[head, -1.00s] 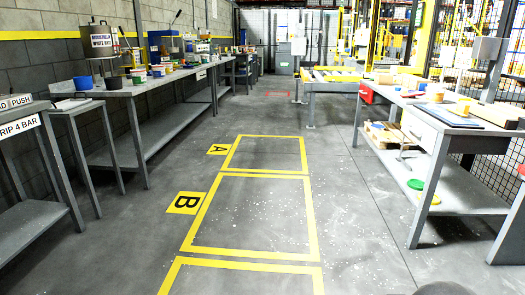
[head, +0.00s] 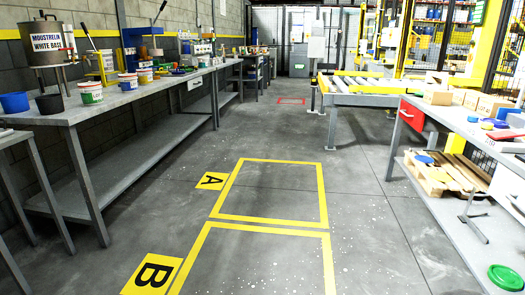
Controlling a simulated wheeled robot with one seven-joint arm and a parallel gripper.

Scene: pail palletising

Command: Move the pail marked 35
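Several small pails stand on the long left bench (head: 150,88). A white pail with a green label (head: 91,93) is nearest, and a white pail with a red band (head: 128,82) and another white pail (head: 145,75) stand behind it. I cannot read a 35 on any of them. An open blue pail (head: 14,103) and an open black pail (head: 49,104) stand at the bench's near end. Floor bay A (head: 322,192) and floor bay B (head: 327,262) are yellow outlines, and both look empty where they show. My gripper is not in view.
A roller conveyor (head: 372,88) stands ahead on the right. A red floor outline (head: 291,101) lies farther back. The aisle between the benches is clear.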

